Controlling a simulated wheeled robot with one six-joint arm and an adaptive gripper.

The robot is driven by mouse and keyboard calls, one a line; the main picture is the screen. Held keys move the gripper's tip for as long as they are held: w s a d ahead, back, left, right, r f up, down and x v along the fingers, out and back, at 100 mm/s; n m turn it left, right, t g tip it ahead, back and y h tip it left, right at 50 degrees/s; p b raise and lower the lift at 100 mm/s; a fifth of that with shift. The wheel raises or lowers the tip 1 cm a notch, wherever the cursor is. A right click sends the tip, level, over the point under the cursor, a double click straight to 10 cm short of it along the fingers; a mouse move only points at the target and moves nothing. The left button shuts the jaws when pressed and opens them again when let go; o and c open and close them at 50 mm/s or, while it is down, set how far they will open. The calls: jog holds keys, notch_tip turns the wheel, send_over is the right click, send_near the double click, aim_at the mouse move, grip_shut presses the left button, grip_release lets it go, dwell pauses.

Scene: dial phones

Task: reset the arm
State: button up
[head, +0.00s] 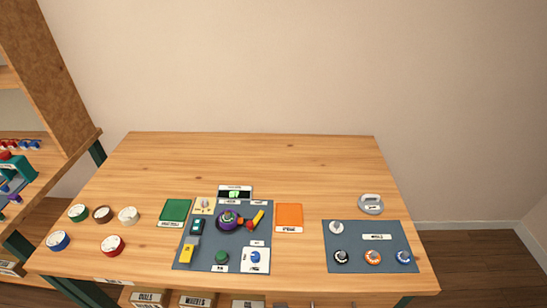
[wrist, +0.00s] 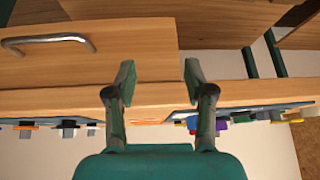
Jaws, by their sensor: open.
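My gripper (wrist: 158,82) shows in the wrist view with its two dark fingers spread apart and nothing between them. In that view the table appears upside down, with its front edge (wrist: 158,97) behind the fingertips. The arm and gripper do not show in the head view. The wooden table (head: 260,160) stands against a plain wall. A grey-blue mat (head: 185,262) at its middle front carries a purple dial, a green knob, a blue knob and small blocks.
A second mat (head: 368,238) at the right holds several knobs, with a grey-white object (head: 370,204) behind it. Green (head: 175,211) and orange (head: 289,217) pads flank the middle mat. Several round pieces (head: 113,245) lie at the left. The table's back half is clear. A shelf stands left.

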jog(key=s+d+f+t+y, duration=0.1)
jog(key=s+d+f+t, duration=0.25)
jog(key=s+d, duration=0.85)
jog(key=s+d+r+t, duration=0.2)
jog(key=s+r, duration=0.4)
jog(key=s, duration=0.1)
jog(key=s+d+r+t+h, duration=0.1)
jog(key=s+d+r+t, duration=0.2)
jog(key=s+r, duration=0.4)
jog(key=shift+d+r+h, duration=0.2)
jog(key=shift+d+h, duration=0.05)
jog(key=shift+h, duration=0.05)
